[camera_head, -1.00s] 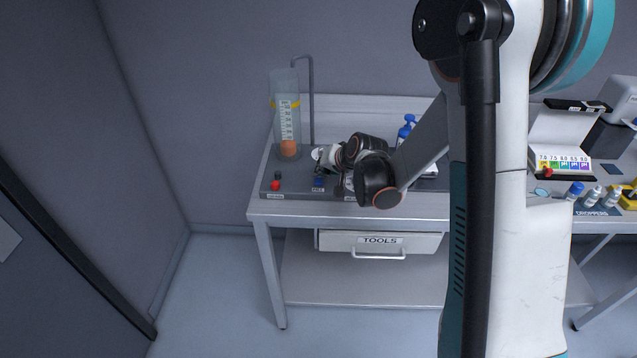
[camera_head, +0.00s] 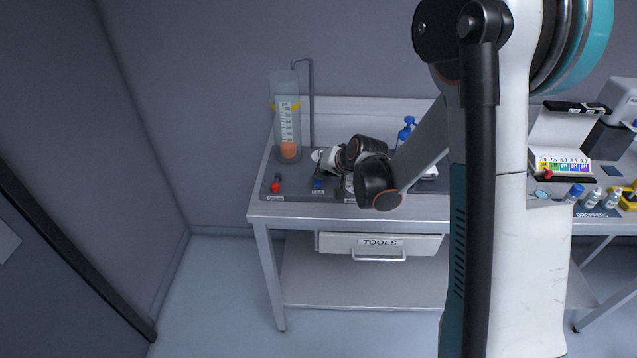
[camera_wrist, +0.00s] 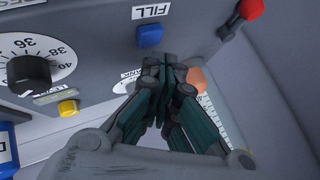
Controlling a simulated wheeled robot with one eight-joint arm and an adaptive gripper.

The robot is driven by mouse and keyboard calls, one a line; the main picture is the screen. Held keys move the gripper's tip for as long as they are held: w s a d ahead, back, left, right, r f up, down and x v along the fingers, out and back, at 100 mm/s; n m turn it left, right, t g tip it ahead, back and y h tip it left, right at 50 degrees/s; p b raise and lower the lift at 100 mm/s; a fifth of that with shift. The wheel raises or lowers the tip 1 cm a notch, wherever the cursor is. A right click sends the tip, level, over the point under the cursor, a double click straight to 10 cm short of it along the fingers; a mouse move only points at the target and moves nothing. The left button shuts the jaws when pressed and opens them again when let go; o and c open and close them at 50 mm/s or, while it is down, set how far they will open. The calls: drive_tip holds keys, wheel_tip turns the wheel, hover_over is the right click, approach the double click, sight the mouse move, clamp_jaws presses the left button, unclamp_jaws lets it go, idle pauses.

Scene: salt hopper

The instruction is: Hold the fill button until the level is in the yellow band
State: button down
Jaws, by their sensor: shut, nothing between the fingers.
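The blue fill button (camera_head: 318,184) sits on the grey panel on the bench. In the wrist view the button (camera_wrist: 150,35), labelled FILL, lies beyond my fingertips, apart from them. The clear upright tank (camera_head: 287,83) has a scale and a yellow band (camera_head: 284,105) high on it. An orange mass (camera_head: 288,149) sits low in the tank, well below the band; it shows partly behind my fingers in the wrist view (camera_wrist: 197,77). My gripper (camera_wrist: 172,72) is shut and empty, over the panel near the tank base. Its tips are hard to make out in the head view.
A red-knobbed lever (camera_head: 275,186) stands left of the button. The wrist view shows a black dial (camera_wrist: 28,75) and a yellow button (camera_wrist: 68,107). Blue-capped bottles (camera_head: 405,131) stand behind my arm. A TOOLS drawer (camera_head: 380,246) is below the bench top.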

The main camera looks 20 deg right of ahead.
drive_tip(key=shift+f, duration=0.15)
drive_tip(key=shift+f+b, duration=0.3)
drive_tip(key=shift+b, duration=0.25)
drive_tip(key=shift+f+b, duration=0.45)
idle(6.8)
